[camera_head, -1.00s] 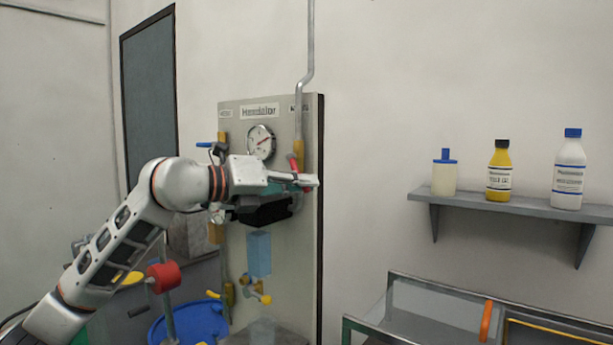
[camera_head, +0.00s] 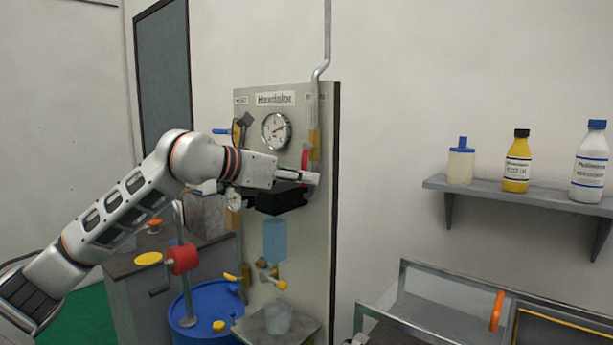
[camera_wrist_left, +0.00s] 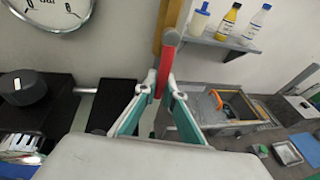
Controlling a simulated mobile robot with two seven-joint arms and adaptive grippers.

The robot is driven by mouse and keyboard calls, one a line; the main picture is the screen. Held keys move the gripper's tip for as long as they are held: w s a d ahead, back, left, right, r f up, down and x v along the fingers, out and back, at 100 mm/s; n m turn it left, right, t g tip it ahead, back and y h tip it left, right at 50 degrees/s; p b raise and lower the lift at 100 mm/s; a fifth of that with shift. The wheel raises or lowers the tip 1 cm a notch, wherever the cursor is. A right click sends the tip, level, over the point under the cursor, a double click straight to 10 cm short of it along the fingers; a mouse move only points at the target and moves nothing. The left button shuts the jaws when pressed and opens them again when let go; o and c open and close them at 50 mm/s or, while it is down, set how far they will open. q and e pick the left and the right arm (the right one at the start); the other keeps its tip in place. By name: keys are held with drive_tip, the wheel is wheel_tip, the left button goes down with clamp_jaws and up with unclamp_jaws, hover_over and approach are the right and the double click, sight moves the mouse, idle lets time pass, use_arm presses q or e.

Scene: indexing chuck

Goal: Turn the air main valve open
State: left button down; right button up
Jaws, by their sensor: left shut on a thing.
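The air main valve shows as a red lever handle (camera_head: 306,157) on a yellow-brown body (camera_head: 314,142), on the grey pipe at the panel's right side. In the left wrist view the red handle (camera_wrist_left: 166,62) hangs down in front of the yellow body, with its lower end between my fingertips. My left gripper (camera_head: 312,178) is shut on that lower end, and its fingers (camera_wrist_left: 158,82) also show in the wrist view. In the head view the gripper hides the handle's lower end.
The panel (camera_head: 322,230) carries a round gauge (camera_head: 276,131), a black block (camera_head: 280,199), a blue-handled valve (camera_head: 222,131) and yellow-handled taps. A blue drum (camera_head: 205,318) stands below left. A shelf (camera_head: 530,195) with bottles and a metal-framed tray (camera_head: 430,275) are at right.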

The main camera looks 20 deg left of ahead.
idle(0.4)
use_arm(q)
drive_tip(key=c, duration=2.1)
unclamp_jaws()
drive_tip(key=shift+a, duration=0.1)
drive_tip(key=v, duration=1.2)
drive_tip(key=shift+r, duration=0.1)
